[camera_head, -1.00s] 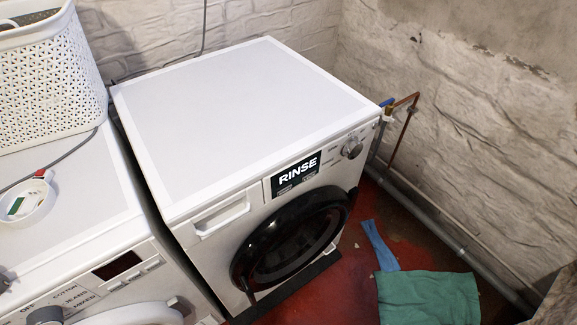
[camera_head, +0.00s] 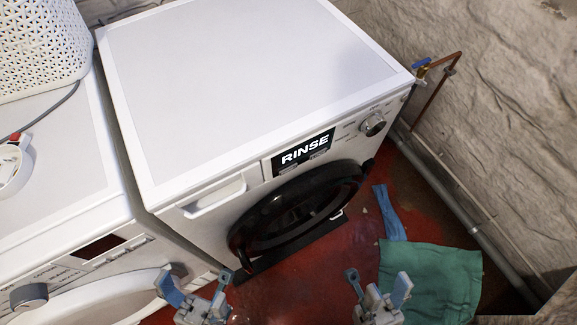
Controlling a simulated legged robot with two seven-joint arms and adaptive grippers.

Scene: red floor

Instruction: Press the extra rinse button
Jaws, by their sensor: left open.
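The white washing machine (camera_head: 240,70) stands in the middle against the wall, its top and front showing. Its dark display (camera_head: 304,152) reads RINSE, and small grey buttons (camera_head: 292,168) sit along the display's lower edge; their labels are too small to read. A round silver knob (camera_head: 372,124) is to the right of the display. My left gripper (camera_head: 198,285) is open and empty at the bottom, below and left of the round black door (camera_head: 290,215). My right gripper (camera_head: 378,285) is at the bottom, right of the door, its fingers apart and empty. Both are clear of the buttons.
A second white machine (camera_head: 50,215) stands close on the left, with a white basket (camera_head: 40,45) and a small white bowl (camera_head: 14,170) on top. A blue cloth (camera_head: 389,212) and green cloth (camera_head: 435,280) lie on the red floor. Pipes (camera_head: 440,180) run along the right wall.

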